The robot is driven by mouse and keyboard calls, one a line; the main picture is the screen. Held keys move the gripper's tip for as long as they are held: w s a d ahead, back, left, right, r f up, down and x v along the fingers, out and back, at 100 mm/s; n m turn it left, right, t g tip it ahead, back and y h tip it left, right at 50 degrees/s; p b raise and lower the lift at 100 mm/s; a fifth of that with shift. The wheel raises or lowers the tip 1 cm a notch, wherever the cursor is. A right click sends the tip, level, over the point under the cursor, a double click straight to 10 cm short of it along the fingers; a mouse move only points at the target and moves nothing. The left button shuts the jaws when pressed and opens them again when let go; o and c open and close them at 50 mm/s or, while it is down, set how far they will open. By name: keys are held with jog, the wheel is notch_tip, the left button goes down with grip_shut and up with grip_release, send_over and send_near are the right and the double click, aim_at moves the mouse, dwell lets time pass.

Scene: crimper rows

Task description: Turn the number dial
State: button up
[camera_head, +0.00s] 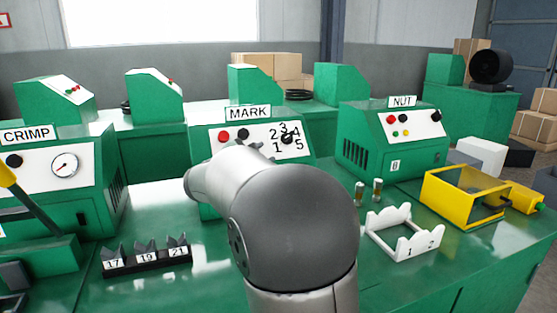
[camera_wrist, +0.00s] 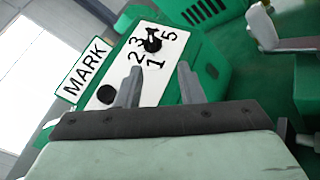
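The number dial (camera_head: 287,138) is a small black knob on the white face of the green MARK machine (camera_head: 210,137), ringed by the numbers 1 to 5. Its pointer seems to lie near the 4, but is too small to be sure. In the wrist view the dial (camera_wrist: 152,46) is ahead of my gripper (camera_wrist: 160,68), tilted in the picture. The two fingers are spread apart with nothing between them, and the dial lies beyond their tips.
The CRIMP machine (camera_head: 88,190) with its lever stands left, the NUT machine (camera_head: 375,155) right. A black holder (camera_head: 146,263) with numbered pieces, a white rack (camera_head: 388,246) and a yellow frame (camera_head: 465,198) rest on the green bench. Red and black buttons sit left of the dial.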

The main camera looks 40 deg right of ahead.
aim_at(289, 136)
jog(key=shift+n+t+h, duration=0.3)
jog(key=x, duration=1.2)
jog(key=w+x, duration=0.1)
jog(key=x, duration=0.4)
jog(key=shift+w+d+p, duration=0.15)
jog(key=shift+p, duration=0.2)
grip_shut()
